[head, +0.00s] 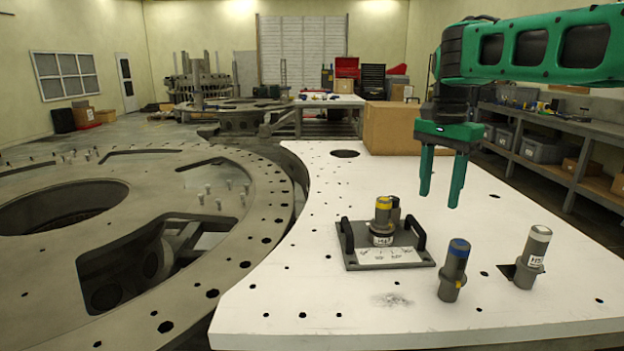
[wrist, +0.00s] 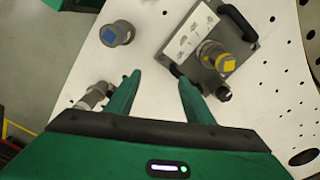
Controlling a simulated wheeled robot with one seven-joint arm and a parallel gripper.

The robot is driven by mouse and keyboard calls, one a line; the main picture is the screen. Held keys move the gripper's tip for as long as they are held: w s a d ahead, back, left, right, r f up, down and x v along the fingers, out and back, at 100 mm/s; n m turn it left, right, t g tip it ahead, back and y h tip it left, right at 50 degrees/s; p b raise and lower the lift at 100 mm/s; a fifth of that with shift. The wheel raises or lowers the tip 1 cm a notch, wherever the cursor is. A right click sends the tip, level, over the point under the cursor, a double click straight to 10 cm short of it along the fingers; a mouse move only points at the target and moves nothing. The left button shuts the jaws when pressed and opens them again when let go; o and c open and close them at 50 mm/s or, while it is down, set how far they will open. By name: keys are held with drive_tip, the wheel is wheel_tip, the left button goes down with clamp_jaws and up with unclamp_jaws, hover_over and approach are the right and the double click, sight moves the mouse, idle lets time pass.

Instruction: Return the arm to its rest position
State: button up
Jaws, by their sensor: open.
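My green gripper (head: 441,178) hangs open and empty above the white table plate (head: 300,300), fingers pointing down. My green arm reaches in from the upper right of the head view. In the wrist view the two fingers of my gripper (wrist: 158,88) are apart with only white plate between them. A grey base plate (head: 360,258) with two black handles carries a yellow-topped cylinder (head: 383,215). A blue-topped cylinder (head: 454,270) and a white-topped cylinder (head: 532,258) stand to its right. The wrist view shows the white-topped one partly hidden by a finger.
A large grey ring plate (head: 255,215) with holes and pegs lies left of the table. A cardboard box (head: 390,128) stands at the table's back edge. A shelf with bins (head: 560,150) runs along the right wall. The plate's front left is clear.

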drive_tip(key=s+d+f+n, duration=0.1)
drive_tip(key=s+d+f, duration=0.35)
drive_tip(key=s, duration=0.35)
drive_tip(key=s+d+f+n, duration=0.1)
drive_tip(key=s+d+f, duration=0.2)
drive_tip(key=s+d, duration=0.35)
drive_tip(key=s+d+f+n, duration=0.2)
drive_tip(key=s+d+f, duration=0.1)
drive_tip(key=s, duration=0.6)
drive_tip(key=s+f+n, duration=0.1)
drive_tip(key=s+f, duration=0.6)
drive_tip(key=s, duration=0.2)
drive_tip(key=shift+s+a+f+y, duration=0.15)
drive_tip(key=shift+s+a+y, duration=0.1)
drive_tip(key=shift+s+y, duration=0.1)
